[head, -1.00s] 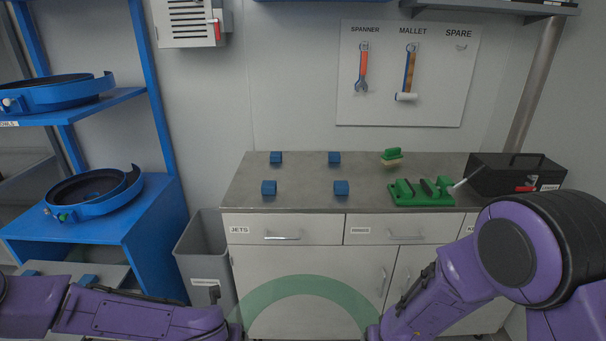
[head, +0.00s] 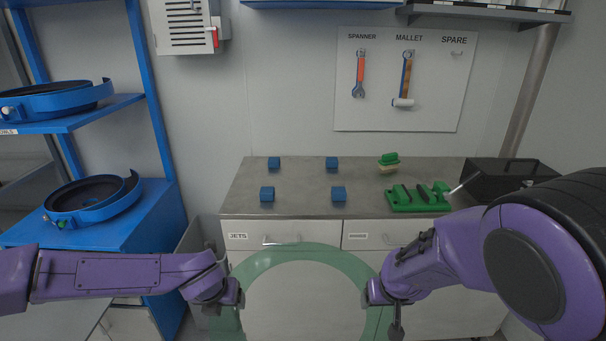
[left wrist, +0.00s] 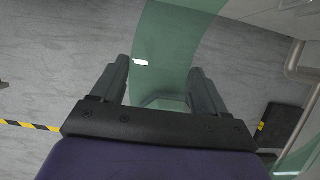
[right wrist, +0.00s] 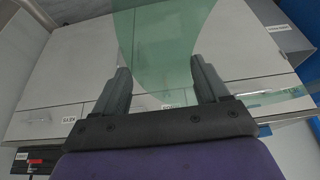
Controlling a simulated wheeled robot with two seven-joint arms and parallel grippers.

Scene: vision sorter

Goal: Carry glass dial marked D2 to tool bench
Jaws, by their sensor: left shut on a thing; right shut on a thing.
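The glass dial (head: 302,252) is a green see-through ring, held upright in front of the bench in the head view. Its lower part is cut off by the picture edge. My left gripper (head: 236,294) is shut on its left side and my right gripper (head: 370,294) on its right side. The ring's glass passes between the fingers in the left wrist view (left wrist: 165,45) and right wrist view (right wrist: 163,45). A small white label shows on it in the left wrist view, unreadable. The tool bench (head: 300,204) has a grey top behind and above the dial.
Several blue blocks (head: 267,194) stand on the bench's left and middle. A green tool holder (head: 418,198), a green brush (head: 389,163) and a black toolbox (head: 500,178) are at its right. A blue rack (head: 150,215) with round blue holders stands left.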

